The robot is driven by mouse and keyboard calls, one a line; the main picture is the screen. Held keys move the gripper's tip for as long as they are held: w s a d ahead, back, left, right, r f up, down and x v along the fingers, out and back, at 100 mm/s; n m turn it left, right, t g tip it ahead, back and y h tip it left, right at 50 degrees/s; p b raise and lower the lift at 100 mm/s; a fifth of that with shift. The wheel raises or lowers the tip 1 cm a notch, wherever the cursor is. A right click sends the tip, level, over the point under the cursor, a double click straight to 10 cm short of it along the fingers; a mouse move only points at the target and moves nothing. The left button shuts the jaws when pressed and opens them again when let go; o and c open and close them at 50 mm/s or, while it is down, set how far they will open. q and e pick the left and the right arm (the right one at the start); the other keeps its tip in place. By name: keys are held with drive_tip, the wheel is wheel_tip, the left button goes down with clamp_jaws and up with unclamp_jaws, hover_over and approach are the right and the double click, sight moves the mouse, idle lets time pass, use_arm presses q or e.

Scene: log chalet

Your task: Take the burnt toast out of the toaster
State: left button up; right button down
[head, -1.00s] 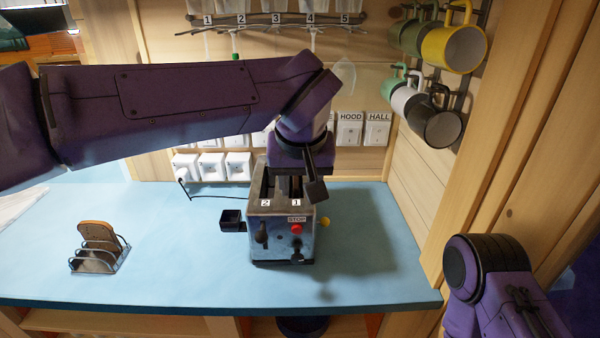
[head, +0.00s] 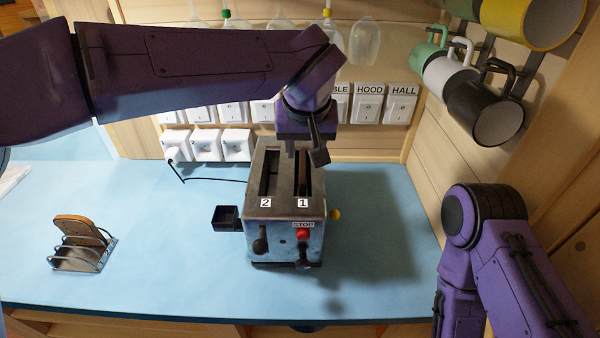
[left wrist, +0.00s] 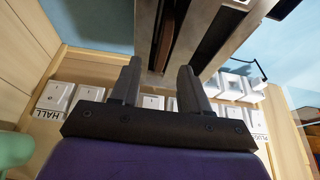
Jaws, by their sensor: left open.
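The toaster (head: 285,232) stands on the blue counter, with two long slots on top labelled 2 and 1, a red STOP button and front levers. A narrow dark brown edge, seemingly the burnt toast (head: 305,182), shows down in slot 1; it also shows in the left wrist view (left wrist: 167,32). Slot 2 looks dark and empty. My left gripper (head: 304,152) hangs over the back end of slot 1, pointing down. In the left wrist view its two fingers (left wrist: 158,85) are apart, with nothing between them. My right arm shows at the right; its gripper is out of view.
A wire toast rack (head: 75,258) with a brown slice (head: 80,229) stands at the left. A small dark tray (head: 226,217) juts from the toaster's left side. Labelled switches (head: 369,103) and hanging mugs (head: 485,108) are on the walls. The counter (head: 390,270) is clear right of the toaster.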

sight(303, 159)
use_arm(q)
drive_tip(key=x, duration=0.4)
drive_tip(key=p+x, duration=0.1)
drive_tip(key=x, duration=0.1)
drive_tip(key=shift+w+a, duration=0.25)
drive_tip(key=shift+w, duration=0.15)
drive_tip(key=c, duration=0.7)
